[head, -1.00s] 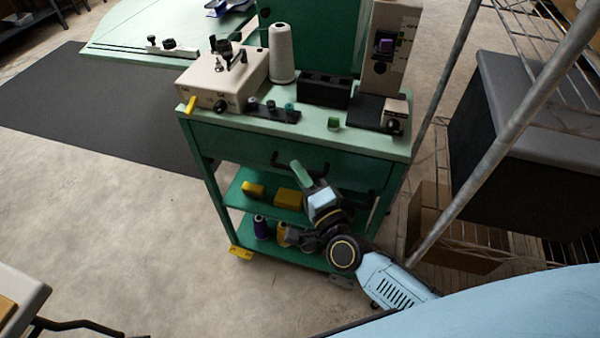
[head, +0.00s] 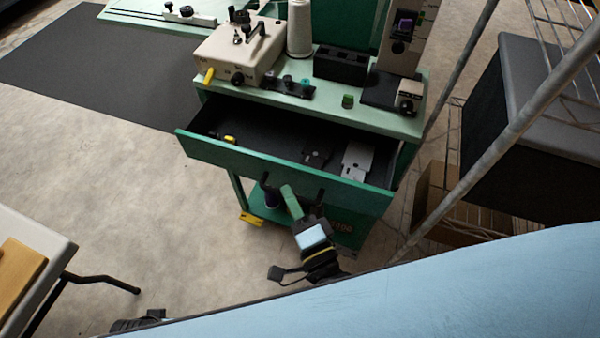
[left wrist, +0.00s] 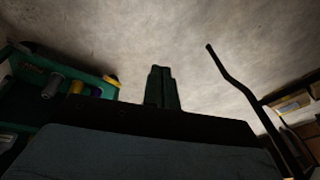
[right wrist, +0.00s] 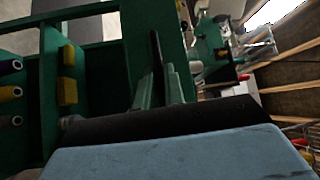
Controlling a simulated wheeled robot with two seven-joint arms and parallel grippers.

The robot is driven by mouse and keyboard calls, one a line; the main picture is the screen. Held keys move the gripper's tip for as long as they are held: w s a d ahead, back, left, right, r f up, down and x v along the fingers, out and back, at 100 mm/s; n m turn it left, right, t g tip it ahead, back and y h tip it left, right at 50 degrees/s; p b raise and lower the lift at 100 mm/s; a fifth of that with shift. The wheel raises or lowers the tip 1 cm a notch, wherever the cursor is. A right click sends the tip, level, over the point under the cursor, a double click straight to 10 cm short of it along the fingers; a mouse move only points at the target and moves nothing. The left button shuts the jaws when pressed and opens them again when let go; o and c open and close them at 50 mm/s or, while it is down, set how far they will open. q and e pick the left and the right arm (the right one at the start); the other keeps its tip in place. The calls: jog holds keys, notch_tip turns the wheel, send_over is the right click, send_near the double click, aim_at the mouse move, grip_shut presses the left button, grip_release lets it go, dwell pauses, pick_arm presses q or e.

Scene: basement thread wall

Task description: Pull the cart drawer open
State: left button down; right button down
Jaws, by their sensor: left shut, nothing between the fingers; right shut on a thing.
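The green cart drawer (head: 250,160) stands well open from the cart (head: 415,125), and its dark inside shows. The dark drawer handle (head: 320,196) is on its front, partly hidden by my right gripper (head: 289,192). That gripper is shut on the handle; in the right wrist view its fingers (right wrist: 162,85) close about the dark handle bar (right wrist: 156,48). My left gripper (left wrist: 163,85) shows in the left wrist view, shut and empty, over bare floor and apart from the cart.
In the drawer lie pale flat plates (head: 357,160) and a small yellow item (head: 229,139). A sewing machine (head: 240,52), a thread cone (head: 299,30) and a black box (head: 341,65) stand on the cart top. A wire rack (head: 480,130) is close on the right; a table (head: 30,235) at left.

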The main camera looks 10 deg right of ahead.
pick_arm(q)
jog(key=shift+s+a+f, duration=0.25)
jog(key=shift+a+f, duration=0.05)
jog(key=shift+f, duration=0.1)
pick_arm(e)
jog(key=shift+s+a, duration=0.75)
jog(key=shift+s, duration=0.35)
jog(key=c, duration=1.5)
grip_release()
